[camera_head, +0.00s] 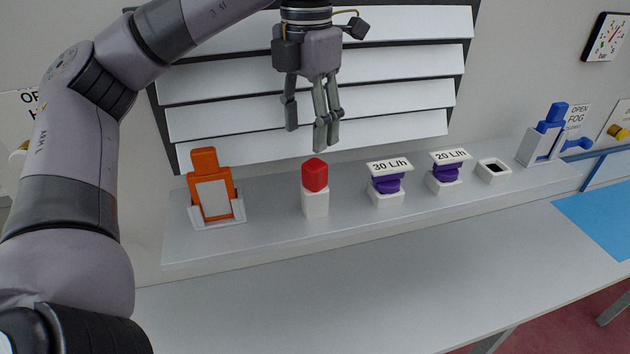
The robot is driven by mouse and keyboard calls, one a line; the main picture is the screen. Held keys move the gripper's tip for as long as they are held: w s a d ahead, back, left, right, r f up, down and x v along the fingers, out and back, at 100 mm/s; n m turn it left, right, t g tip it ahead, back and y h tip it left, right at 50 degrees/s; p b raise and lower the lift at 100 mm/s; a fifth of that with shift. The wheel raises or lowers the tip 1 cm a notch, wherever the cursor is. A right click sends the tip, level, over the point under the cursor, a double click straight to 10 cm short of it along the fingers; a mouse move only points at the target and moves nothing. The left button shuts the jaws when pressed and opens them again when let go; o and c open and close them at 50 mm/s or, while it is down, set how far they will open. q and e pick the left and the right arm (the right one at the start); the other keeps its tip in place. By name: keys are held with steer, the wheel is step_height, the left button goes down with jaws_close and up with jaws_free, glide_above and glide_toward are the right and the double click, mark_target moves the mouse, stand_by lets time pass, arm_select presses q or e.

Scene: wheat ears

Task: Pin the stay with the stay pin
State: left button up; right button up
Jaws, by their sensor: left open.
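My left gripper (307,128) hangs above the red piece, pointing down. Its fingers are apart with nothing between them, and there is a gap between the fingertips and the red top. Any part of the red piece inside the holder is hidden. I cannot pick out the stay for sure. A panel of white slats (390,60) in a dark frame is on the wall behind the gripper. My right gripper is not in view.
The shelf (270,243) also holds an orange tagged piece (204,160), two purple knobs labelled 30 L/h (388,184) and 20 L/h (446,173), a hollow white socket (494,171) and a blue piece (553,117). The table (390,300) in front is clear.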

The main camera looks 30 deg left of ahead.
mark_target(315, 164)
arm_select(q)
step_height(315, 164, down, 4)
steer(key=shift+w+r+p, duration=0.15)
steer(key=shift+r+p, duration=0.1)
steer(key=shift+p, duration=0.15)
steer(key=shift+f, duration=0.15)
steer(key=shift+f+p, duration=0.25)
steer(key=shift+p, duration=0.1)
steer(key=f, duration=0.1)
steer(key=f+p, duration=0.1)
steer(key=f, duration=0.1)
steer(key=f+p, duration=0.1)
steer(key=shift+w+d+f, duration=0.2)
steer(key=shift+w+d, duration=0.05)
steer(key=shift+d, duration=0.1)
steer(key=shift+f, duration=0.15)
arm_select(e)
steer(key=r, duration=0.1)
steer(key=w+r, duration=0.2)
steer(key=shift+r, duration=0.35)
arm_select(q)
steer(key=shift+c, duration=0.6)
